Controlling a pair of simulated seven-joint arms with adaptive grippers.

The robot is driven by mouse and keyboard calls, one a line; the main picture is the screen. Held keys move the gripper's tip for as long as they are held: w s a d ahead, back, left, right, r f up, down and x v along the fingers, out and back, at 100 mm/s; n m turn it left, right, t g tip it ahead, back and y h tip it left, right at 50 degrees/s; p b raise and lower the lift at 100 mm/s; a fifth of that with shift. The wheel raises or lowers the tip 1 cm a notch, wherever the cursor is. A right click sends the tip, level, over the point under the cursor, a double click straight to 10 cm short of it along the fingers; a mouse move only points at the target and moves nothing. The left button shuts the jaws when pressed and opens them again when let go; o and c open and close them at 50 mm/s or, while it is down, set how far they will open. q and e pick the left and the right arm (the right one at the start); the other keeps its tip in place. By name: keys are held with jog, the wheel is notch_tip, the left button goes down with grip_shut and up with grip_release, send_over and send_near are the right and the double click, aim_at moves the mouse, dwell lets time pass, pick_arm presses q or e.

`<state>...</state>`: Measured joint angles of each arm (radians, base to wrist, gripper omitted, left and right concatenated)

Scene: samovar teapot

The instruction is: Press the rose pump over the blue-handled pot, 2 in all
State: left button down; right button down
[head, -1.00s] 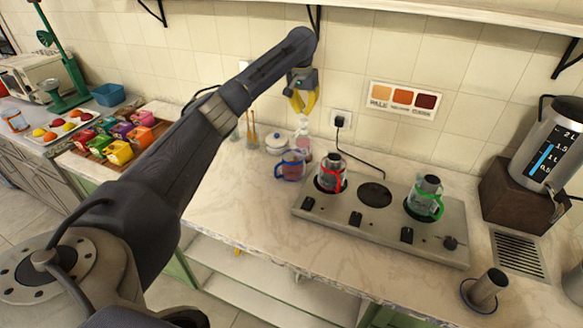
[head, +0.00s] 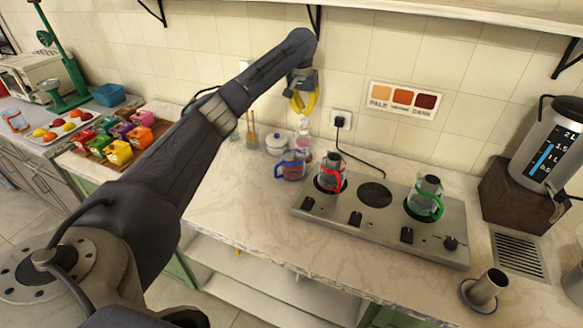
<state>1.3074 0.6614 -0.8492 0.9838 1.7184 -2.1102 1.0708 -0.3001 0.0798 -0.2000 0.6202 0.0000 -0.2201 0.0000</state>
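The pale pink rose pump (head: 303,136) stands at the back of the counter near the wall, behind the blue-handled pot (head: 292,167). The pot is glass with a dark reddish tint, upright on the counter left of the stove. My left gripper (head: 303,112), with yellow fingers, hangs pointing down just above the pump's head. Its fingertips come together and hold nothing that I can see. I cannot tell whether they touch the pump. My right gripper is not in view.
A stove (head: 380,222) carries a red-handled pot (head: 331,174) and a green-handled pot (head: 425,198). A white lidded jar (head: 276,144) stands beside the pump. A samovar (head: 548,145) is at right. Colored tea boxes (head: 118,152) sit at left. The counter front is clear.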

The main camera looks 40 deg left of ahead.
aim_at(304, 120)
pick_arm(q)
jog(key=shift+f, duration=0.15)
dwell(0.5)
jog(key=shift+f, duration=2.2)
jog(key=shift+r, duration=2.3)
jog(key=shift+f, duration=0.35)
jog(key=shift+f, duration=0.75)
jog(key=shift+f, duration=0.35)
